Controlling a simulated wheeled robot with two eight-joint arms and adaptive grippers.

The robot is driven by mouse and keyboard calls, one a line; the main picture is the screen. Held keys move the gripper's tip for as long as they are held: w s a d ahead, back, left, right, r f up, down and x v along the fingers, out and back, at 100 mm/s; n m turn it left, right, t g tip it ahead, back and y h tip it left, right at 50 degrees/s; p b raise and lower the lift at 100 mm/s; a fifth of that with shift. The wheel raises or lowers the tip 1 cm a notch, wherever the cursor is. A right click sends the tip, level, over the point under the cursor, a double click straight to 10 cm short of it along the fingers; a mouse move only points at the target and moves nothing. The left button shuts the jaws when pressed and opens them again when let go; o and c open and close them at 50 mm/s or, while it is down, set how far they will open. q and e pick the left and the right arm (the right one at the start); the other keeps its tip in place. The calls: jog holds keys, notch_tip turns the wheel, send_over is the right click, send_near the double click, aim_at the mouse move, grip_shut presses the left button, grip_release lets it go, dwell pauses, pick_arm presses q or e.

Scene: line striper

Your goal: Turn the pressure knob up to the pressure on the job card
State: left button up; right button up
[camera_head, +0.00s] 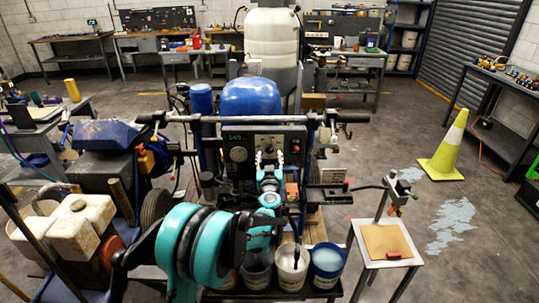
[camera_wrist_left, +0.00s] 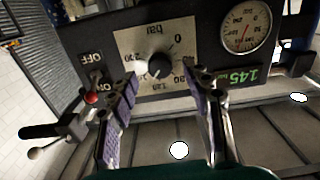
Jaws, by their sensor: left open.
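The pressure knob (camera_wrist_left: 159,65) is a black round knob on a pale "bar" scale plate (camera_wrist_left: 128,42), which appears upside down in the left wrist view. My left gripper (camera_wrist_left: 161,80) is open, with one finger on each side just below the knob in that view; whether either touches it I cannot tell. In the head view my left gripper (camera_head: 268,158) is in front of the dark control panel (camera_head: 292,134) and covers much of the knob. A green display (camera_wrist_left: 238,75) reads 145, and a round gauge (camera_wrist_left: 245,30) is beside it. No readable job card shows.
A red-tipped lever (camera_wrist_left: 91,98) is beside the ON/OFF labels, close to one finger. Handlebars (camera_head: 230,119) cross above the panel. Buckets (camera_head: 292,268) stand below. A small stand (camera_head: 367,262) with a brown sheet (camera_head: 386,240) is at right. A cone (camera_head: 447,155) stands on open floor.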

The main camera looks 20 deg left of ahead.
pick_arm(q)
jog(key=v, duration=0.9)
jog(key=shift+s+r, duration=0.1)
jog(key=shift+r, duration=0.05)
jog(key=s+d+r+m+h, duration=0.4)
jog(key=s+d+r+h, duration=0.15)
jog(key=d+r, duration=0.2)
jog(key=s+d+m+g+h, duration=0.2)
jog(key=s+h, duration=0.1)
jog(key=s, duration=0.4)
jog(key=s+a+f+n+g+y, duration=0.1)
jog(key=s+a+f+g, duration=0.2)
jog(key=s+f, duration=0.4)
jog(key=s+a+f+n+g+y, duration=0.1)
jog(key=s+a+f+g, duration=0.3)
jog(key=s, duration=1.2)
notch_tip(320, 180, down, 3)
jog(key=shift+f+g+y, duration=0.15)
jog(key=shift+g+y, duration=0.55)
jog(key=shift+y, duration=0.05)
jog(key=shift+w, duration=0.15)
